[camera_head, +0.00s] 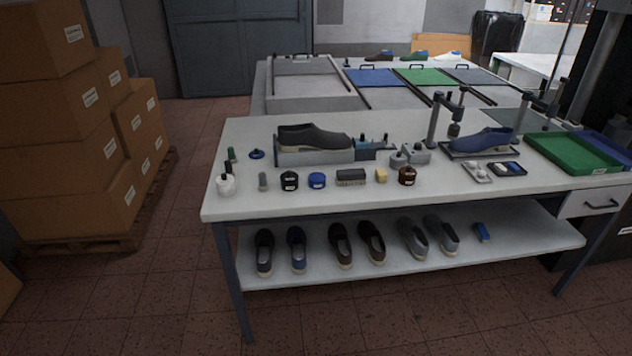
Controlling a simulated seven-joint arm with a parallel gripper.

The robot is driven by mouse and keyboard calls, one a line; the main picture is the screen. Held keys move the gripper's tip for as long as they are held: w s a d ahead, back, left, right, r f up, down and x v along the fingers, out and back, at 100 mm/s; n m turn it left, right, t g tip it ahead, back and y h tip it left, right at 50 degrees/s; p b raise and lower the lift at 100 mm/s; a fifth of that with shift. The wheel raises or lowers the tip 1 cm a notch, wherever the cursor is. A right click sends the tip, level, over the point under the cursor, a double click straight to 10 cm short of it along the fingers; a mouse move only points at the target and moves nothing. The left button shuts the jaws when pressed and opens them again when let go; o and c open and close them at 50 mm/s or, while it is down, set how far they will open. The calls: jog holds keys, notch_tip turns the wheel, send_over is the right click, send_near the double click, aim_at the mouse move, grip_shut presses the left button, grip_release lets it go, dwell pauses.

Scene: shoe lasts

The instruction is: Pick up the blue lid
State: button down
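A small round dark-blue piece (256,154), which looks like the blue lid, lies on the left part of the white table (240,200), left of the grey shoe. A short blue jar (317,180) with a pale label stands nearer the front edge. It has a blue top, but whether that is a separate lid is too small to tell. A dark jar (289,180) stands just left of it. My gripper is not in view.
A grey shoe (315,137) on a stand lies right of the blue piece. A white bottle (226,184), brush (351,177), yellow block (381,176) and brown jar (407,176) line the front. A blue shoe (482,140) and green tray (572,153) are farther right.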

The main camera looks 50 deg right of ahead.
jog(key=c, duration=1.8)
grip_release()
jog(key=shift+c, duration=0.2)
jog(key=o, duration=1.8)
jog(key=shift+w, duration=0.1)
